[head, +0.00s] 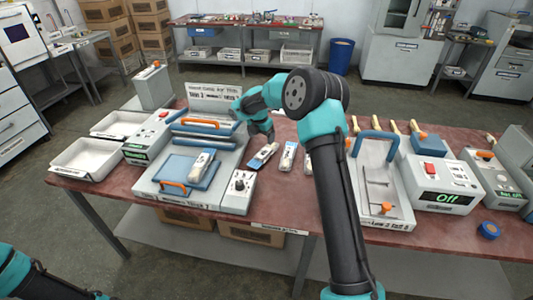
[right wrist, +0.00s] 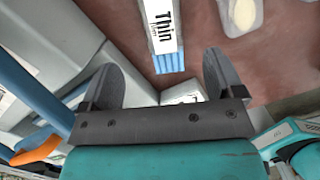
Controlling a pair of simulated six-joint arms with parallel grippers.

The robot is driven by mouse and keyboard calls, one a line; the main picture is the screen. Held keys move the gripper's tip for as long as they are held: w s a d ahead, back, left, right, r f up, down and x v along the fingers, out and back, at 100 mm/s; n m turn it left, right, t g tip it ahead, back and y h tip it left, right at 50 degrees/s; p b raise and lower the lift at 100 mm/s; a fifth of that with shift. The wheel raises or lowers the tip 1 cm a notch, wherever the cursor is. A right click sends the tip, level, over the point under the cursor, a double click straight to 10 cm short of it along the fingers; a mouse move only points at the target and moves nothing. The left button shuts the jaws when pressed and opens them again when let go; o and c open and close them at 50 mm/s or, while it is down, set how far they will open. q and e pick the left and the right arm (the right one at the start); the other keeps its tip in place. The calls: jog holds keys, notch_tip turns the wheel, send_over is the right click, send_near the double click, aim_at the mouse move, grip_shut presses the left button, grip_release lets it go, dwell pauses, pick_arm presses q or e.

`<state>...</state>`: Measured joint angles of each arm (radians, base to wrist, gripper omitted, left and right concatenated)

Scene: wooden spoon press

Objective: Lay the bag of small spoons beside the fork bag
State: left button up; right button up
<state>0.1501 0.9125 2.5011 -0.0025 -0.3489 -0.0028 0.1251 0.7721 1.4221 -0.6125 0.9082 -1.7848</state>
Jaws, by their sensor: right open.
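Several small clear bags lie on the reddish table near its middle. One with a white label and blue contents (head: 263,156) lies just below my right gripper (head: 262,136). In the right wrist view, this bag (right wrist: 165,62) shows a label reading "Thin", and my open right gripper (right wrist: 160,62) has nothing held between its fingers. A second bag (head: 288,156) lies just right of it; a pale oval piece shows in a bag in the wrist view (right wrist: 240,14). I cannot tell which bag holds small spoons or forks. My left gripper is out of view.
A press with blue plates and orange handles (head: 172,185) stands left, with another bag (head: 201,165) on its plate. A grey control box (head: 239,190) sits beside it. White trays (head: 84,165) are at far left. My right arm hides part of the table's middle.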

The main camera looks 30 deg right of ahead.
aim_at(264, 152)
jog(key=f, duration=0.5)
jog(key=shift+w+d+f, duration=0.1)
jog(key=shift+w+d, duration=0.05)
jog(key=shift+d, duration=0.25)
jog(key=shift+f, duration=0.1)
jog(key=shift+w+d+f, duration=0.1)
jog(key=shift+d+f, duration=0.1)
jog(key=shift+f, duration=1.05)
jog(key=shift+d+f, duration=0.15)
jog(key=shift+f, duration=1.05)
jog(key=shift+c, duration=0.5)
jog(key=c, duration=0.9)
